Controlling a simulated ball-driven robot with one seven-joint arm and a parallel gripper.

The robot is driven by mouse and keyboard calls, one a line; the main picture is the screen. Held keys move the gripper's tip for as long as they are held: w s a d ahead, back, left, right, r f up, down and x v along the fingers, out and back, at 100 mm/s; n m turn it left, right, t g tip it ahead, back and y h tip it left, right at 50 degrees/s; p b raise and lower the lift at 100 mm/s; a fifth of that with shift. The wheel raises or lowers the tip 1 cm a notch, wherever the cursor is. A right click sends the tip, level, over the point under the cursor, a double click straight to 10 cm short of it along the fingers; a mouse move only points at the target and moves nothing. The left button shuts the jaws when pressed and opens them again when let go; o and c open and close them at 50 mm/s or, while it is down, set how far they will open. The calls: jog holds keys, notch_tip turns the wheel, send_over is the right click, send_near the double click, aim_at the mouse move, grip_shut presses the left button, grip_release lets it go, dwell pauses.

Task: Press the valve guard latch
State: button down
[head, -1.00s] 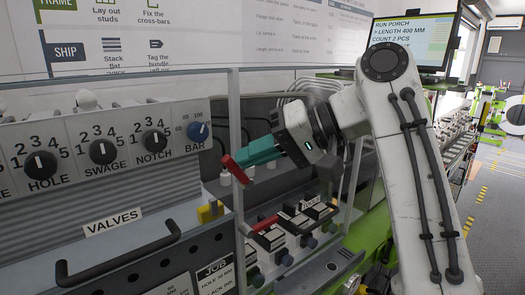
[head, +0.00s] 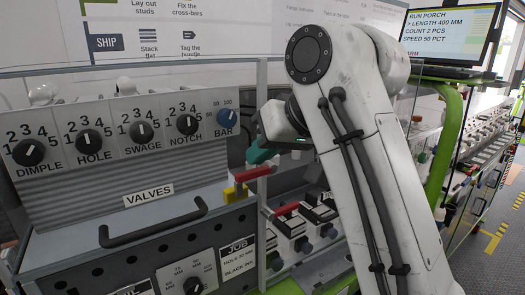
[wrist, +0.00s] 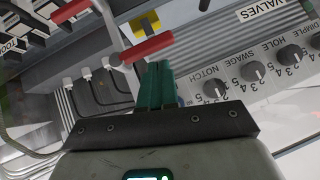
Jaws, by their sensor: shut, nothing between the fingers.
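The VALVES panel (head: 150,196) fills the left of the head view, with a black bar handle (head: 152,222). A yellow block (head: 232,193), which looks like the guard latch, sits at its right end. It also shows in the wrist view (wrist: 146,22), beyond a red lever. That red lever (head: 254,173) stands close beside the yellow block; it shows in the wrist view (wrist: 148,47) just past the fingertips. My gripper (head: 258,155) has teal fingers, shut and empty, also in the wrist view (wrist: 157,66). I cannot tell whether they touch the lever.
Black knobs and the blue BAR knob (head: 227,118) line the panel top. A second red lever (head: 285,209) and a bank of valve blocks (head: 292,226) lie to the right. A clear guard with a metal frame edge (head: 262,100) stands near my gripper. A monitor (head: 440,36) stands behind.

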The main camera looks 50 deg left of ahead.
jog(key=shift+r+p, duration=0.7)
jog(key=shift+p, duration=0.05)
jog(key=d+r, duration=0.7)
jog(key=r, duration=0.4)
jog(key=shift+s, duration=0.25)
dwell(0.4)
